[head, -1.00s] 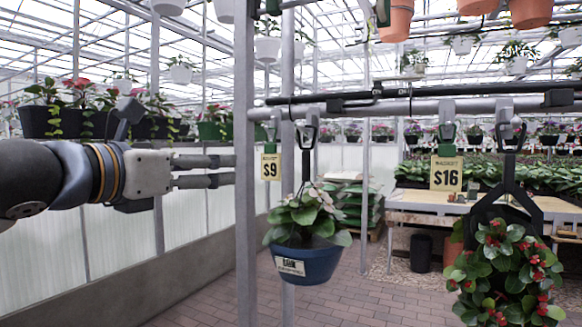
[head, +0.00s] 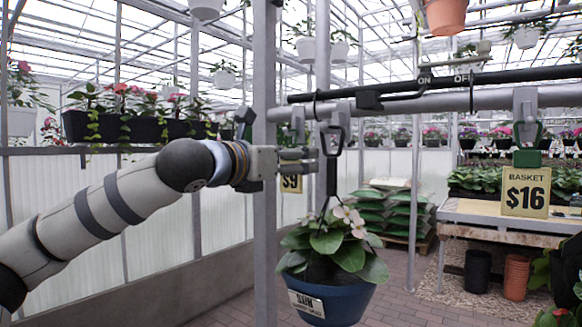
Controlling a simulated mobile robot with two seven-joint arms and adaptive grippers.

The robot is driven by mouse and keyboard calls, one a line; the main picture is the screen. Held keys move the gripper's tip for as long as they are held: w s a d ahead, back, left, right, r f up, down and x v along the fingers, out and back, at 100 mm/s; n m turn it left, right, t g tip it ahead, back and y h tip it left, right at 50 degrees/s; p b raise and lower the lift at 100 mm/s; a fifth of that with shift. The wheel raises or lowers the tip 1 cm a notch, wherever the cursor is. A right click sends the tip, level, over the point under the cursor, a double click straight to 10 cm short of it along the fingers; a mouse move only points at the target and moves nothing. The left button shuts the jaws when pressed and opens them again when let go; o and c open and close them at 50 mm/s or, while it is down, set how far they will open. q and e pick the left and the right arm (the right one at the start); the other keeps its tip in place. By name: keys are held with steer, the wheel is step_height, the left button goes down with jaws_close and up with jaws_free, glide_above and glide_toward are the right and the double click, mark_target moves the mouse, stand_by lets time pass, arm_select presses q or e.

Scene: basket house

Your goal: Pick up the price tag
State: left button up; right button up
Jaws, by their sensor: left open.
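A small yellow $9 price tag (head: 291,184) hangs from the grey rail. Its upper part is hidden behind my left gripper (head: 312,160). My left gripper is open, with its fingers pointing right in front of the tag's top. I cannot tell whether it touches the tag. Nothing shows between its fingers. A larger yellow tag reading "BASKET $16" (head: 525,192) hangs from a green clip farther right, well apart from the gripper. My right gripper is not in view.
A blue hanging basket (head: 335,300) with a leafy plant hangs by a black hanger (head: 332,170) close right of the left gripper. A grey upright post (head: 265,225) stands behind the wrist. The rail (head: 430,102) runs above.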

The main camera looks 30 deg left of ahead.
arm_select(q)
steer(key=shift+w, duration=0.4)
steer(key=c, duration=1)
steer(key=shift+r, duration=0.6)
steer(key=s, duration=0.6)
steer(key=s+a, duration=0.1)
steer(key=s, duration=1.1)
steer(key=shift+a+r, duration=0.15)
steer(key=shift+r, duration=0.05)
